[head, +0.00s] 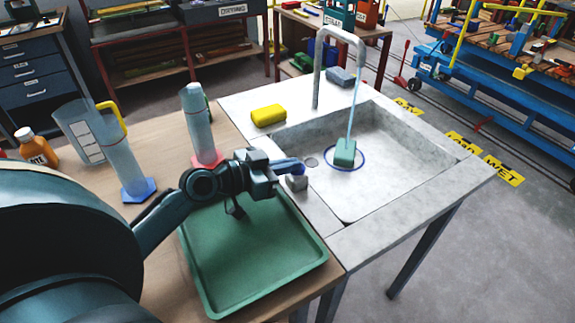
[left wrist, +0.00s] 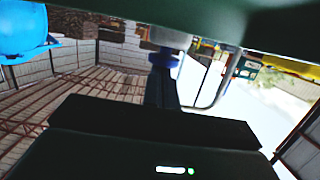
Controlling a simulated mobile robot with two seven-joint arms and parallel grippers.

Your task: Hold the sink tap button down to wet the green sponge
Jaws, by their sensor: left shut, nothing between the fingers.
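The green sponge (head: 345,152) lies in the grey sink basin (head: 400,178), inside a blue ring. A pale blue stream of water (head: 353,105) runs from the curved tap (head: 317,75) down onto the sponge. The grey tap button housing (head: 297,183) stands on the sink's left rim. My left gripper (head: 292,167) is shut and empty, its fingertips at the top of that housing. The button itself is hidden or cannot be told apart from the bluish fingertips. My right gripper is not in view.
A yellow sponge (head: 268,115) and a grey-blue block (head: 341,77) lie on the sink's back rim. A green tray (head: 250,262) is below my left forearm. Glass cylinders stand left, one on a red base (head: 207,160), one on a blue base (head: 138,191). The right sink rim is clear.

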